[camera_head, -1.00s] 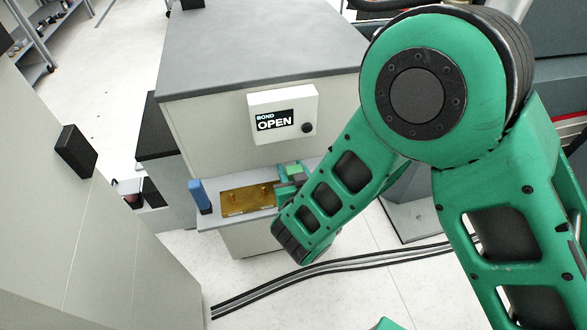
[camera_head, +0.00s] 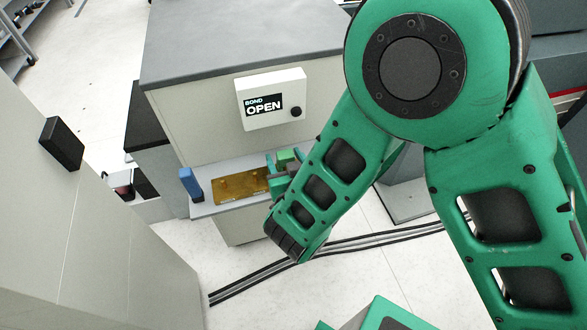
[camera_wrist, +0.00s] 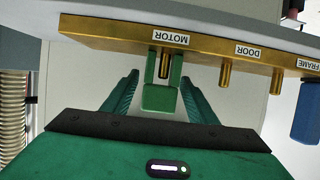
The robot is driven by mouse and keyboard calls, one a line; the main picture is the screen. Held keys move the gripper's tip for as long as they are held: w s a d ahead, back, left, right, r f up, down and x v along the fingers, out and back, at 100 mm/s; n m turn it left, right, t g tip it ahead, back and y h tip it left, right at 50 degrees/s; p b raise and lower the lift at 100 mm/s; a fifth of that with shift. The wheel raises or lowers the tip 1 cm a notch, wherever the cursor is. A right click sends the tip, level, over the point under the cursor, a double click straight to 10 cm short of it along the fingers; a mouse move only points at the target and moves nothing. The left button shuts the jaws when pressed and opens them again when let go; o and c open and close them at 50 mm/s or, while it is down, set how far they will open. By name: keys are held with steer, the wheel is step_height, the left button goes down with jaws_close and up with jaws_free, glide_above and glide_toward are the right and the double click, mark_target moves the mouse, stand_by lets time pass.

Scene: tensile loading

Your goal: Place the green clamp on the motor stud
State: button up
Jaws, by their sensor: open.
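The green clamp (camera_wrist: 161,98) is a U-shaped block in the wrist view. Its two prongs reach up on either side of the brass motor stud (camera_wrist: 165,63), under the MOTOR label. My gripper (camera_wrist: 159,78) is open, with one dark green finger on each side of the clamp and visible gaps between. In the head view my gripper (camera_head: 273,172) is at the right end of the brass plate (camera_head: 240,187), partly hidden by my arm. A light green block shows there too, but I cannot tell if it is the clamp. The motor stud is hidden in that view.
The DOOR stud (camera_wrist: 225,75) and FRAME stud (camera_wrist: 276,82) are bare. A blue block (camera_head: 190,184) stands at the plate's left end. Above is a display box (camera_head: 270,98) reading BOND OPEN. A cable track (camera_head: 350,243) crosses the floor.

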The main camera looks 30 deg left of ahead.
steer(key=v, duration=0.9)
steer(key=shift+d, duration=0.15)
steer(key=shift+r, duration=0.1)
